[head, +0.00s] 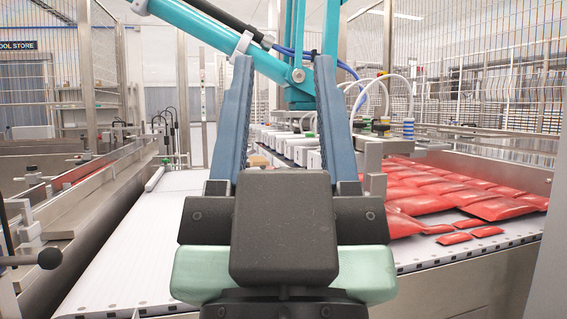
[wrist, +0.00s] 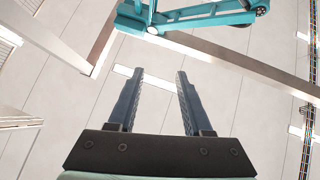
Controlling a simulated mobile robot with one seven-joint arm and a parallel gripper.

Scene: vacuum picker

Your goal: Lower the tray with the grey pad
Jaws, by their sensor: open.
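My gripper (head: 284,64) stands upright in the middle of the head view, its two blue ridged fingers well apart with nothing held between them. In the wrist view my gripper (wrist: 160,74) points up at pale ceiling panels, with empty space between the fingers. I cannot make out a tray with a grey pad in either view. My gripper and its dark body hide much of the middle of the head view.
A teal picker arm (head: 195,22) hangs behind my gripper; it also shows in the wrist view (wrist: 205,14). White conveyor belt (head: 125,240) runs at left. Several red pouches (head: 425,185) lie at right. Hoses (head: 408,92) and mesh fencing (head: 490,80) stand beyond.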

